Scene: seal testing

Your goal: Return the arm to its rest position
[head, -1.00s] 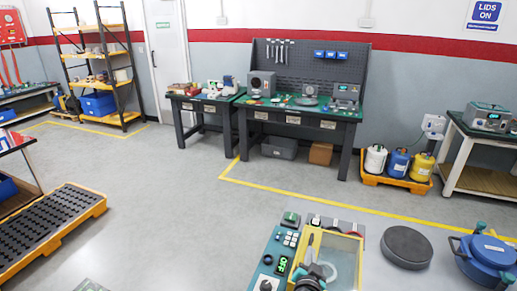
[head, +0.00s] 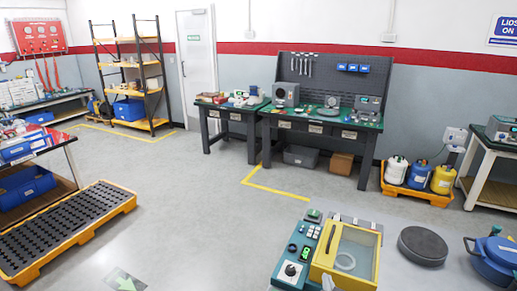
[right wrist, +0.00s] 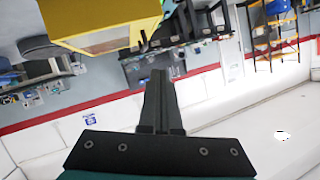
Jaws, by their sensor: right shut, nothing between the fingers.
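My right gripper (right wrist: 160,98) shows in the right wrist view with its two dark fingers together and nothing between them. That view is upside down, and a yellow-framed box (right wrist: 98,18) shows at its top, apart from the fingers. In the head view only a small grey piece, likely of my right gripper, shows at the bottom edge in front of the chamber. The test chamber (head: 362,234), yellow-framed with a clear top, stands at the bottom right, with a pale ring (head: 345,261) inside. Its teal control panel (head: 290,268) has a lit green display. My left gripper is not in view.
A dark round disc (head: 423,245) and a blue lidded pot (head: 495,258) stand right of the chamber. A black-and-yellow spill pallet (head: 70,228) lies on the floor at left. The grey floor between is open. Green-topped benches (head: 318,122) stand behind.

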